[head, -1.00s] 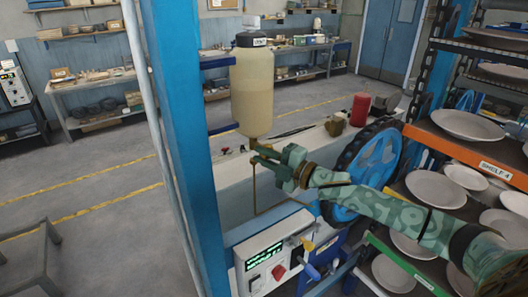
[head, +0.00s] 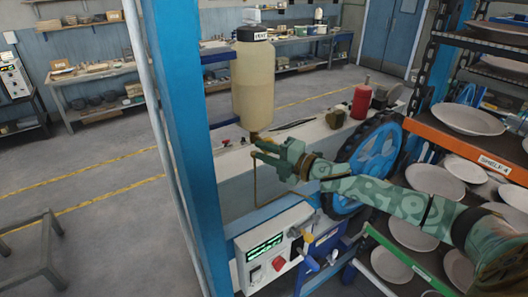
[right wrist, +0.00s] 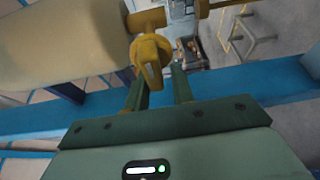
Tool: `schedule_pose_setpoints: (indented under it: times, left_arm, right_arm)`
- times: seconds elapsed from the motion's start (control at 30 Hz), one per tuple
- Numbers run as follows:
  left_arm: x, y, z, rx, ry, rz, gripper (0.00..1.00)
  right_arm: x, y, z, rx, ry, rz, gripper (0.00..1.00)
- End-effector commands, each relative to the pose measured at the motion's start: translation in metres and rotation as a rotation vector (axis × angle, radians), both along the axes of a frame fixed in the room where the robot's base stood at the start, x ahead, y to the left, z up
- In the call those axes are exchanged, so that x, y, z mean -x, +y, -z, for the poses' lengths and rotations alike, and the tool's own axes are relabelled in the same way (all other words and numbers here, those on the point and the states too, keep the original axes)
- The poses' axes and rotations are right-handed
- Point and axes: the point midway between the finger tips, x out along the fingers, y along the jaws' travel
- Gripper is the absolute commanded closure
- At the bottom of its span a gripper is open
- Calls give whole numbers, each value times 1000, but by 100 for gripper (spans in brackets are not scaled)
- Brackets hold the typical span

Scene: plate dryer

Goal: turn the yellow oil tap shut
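The oil bottle (head: 253,90) hangs upright on the blue post, pale yellow with a black cap. Under it a thin brass pipe (head: 255,188) runs down. The yellow oil tap (right wrist: 151,58) shows in the right wrist view, with its handle pointing down toward the fingers. My right gripper (right wrist: 160,80) is open, with the tap handle's lower end in line with the gap between its two green fingers. I cannot tell whether they touch it. In the head view my right gripper (head: 259,149) is just below the bottle, where the tap is mostly hidden. My left gripper is out of view.
The blue post (head: 200,150) stands close left of the bottle. A blue handwheel (head: 370,165) is behind my right arm. Below is a control panel (head: 265,255) with a red switch and levers. A rack (head: 460,135) of plates fills the right side.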

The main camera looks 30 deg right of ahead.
Motion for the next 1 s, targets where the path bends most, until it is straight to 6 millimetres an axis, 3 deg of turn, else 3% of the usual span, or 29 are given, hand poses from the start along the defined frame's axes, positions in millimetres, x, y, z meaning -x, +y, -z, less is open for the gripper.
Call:
schedule_pose_setpoints:
  times: [0.57, 1.0]
  left_arm:
    - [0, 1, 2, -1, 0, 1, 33]
    - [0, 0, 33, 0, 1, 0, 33]
  right_arm:
    - [3, -2, -1, -4, -4, -1, 64]
    - [69, -34, 2, -4, 1, -1, 64]
